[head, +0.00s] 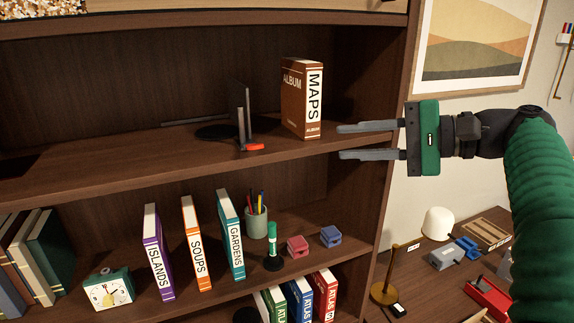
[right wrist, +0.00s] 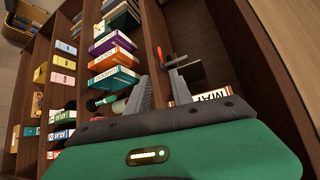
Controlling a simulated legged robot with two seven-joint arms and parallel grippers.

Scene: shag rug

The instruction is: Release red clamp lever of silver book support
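The silver book support (head: 241,125) stands on the upper shelf, left of the brown MAPS album (head: 302,100). Its red clamp lever (head: 253,147) sticks out low at the shelf's front edge. In the right wrist view the red lever (right wrist: 160,55) and the support (right wrist: 177,63) lie just beyond my fingertips. My right gripper (head: 338,141) is open and empty, its fingers pointing left at about shelf height. It is to the right of the lever and apart from it. The MAPS album also shows in the right wrist view (right wrist: 213,95), partly hidden by the gripper. My left gripper is not in view.
A dark round base (head: 214,132) lies behind the support. A white lamp (head: 438,222) stands on the desk at right. The upper shelf's left part is largely clear.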

